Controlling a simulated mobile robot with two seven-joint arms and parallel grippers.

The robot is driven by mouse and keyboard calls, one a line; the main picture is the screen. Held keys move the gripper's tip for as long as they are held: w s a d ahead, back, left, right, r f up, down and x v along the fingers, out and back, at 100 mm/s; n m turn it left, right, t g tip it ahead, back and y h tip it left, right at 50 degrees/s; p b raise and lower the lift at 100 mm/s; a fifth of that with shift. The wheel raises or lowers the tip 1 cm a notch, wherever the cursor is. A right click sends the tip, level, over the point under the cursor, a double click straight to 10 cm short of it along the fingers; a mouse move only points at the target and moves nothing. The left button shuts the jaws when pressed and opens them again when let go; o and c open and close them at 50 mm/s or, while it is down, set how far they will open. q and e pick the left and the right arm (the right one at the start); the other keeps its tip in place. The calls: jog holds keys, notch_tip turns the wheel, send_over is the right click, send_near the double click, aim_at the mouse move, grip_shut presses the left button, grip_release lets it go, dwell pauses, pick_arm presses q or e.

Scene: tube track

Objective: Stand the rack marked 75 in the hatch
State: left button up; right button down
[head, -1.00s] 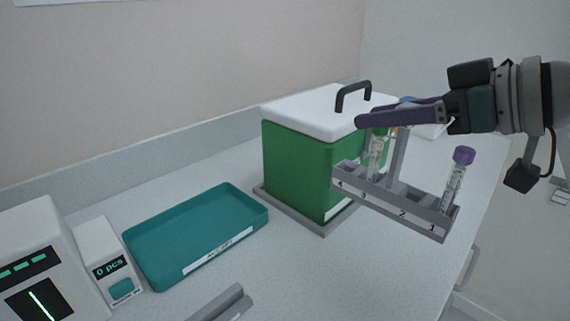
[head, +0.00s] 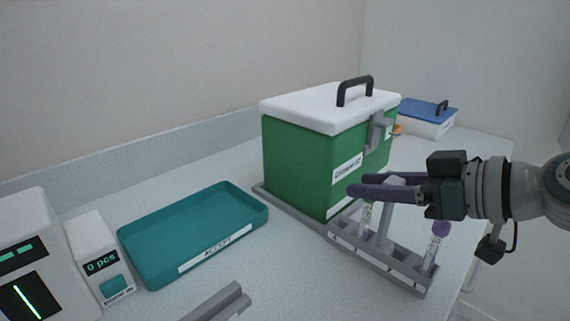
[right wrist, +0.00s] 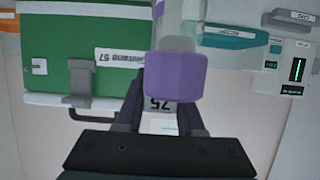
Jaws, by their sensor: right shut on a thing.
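The rack (head: 385,262) is a grey holder with an upright handle and numbered slots. My right gripper (head: 362,191) is shut on its handle and holds it near the front right corner of the green box; I cannot tell whether it touches the counter. One tube in it has a purple cap (head: 441,229). Another tube (head: 366,216) stands partly hidden behind the gripper. In the right wrist view a label reading 75 (right wrist: 160,105) shows between the fingers, beside a large purple cap (right wrist: 176,78). I cannot make out a hatch. My left gripper is not in view.
A green box (head: 298,165) with a white lid and black handle stands on a grey base behind the rack. A teal ACCEPT tray (head: 190,268) lies left of it, beside a counter display (head: 100,262). A blue-lidded box (head: 428,115) is at the back.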

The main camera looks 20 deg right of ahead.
jog(key=shift+f, duration=0.2)
jog(key=c, duration=0.5)
grip_release()
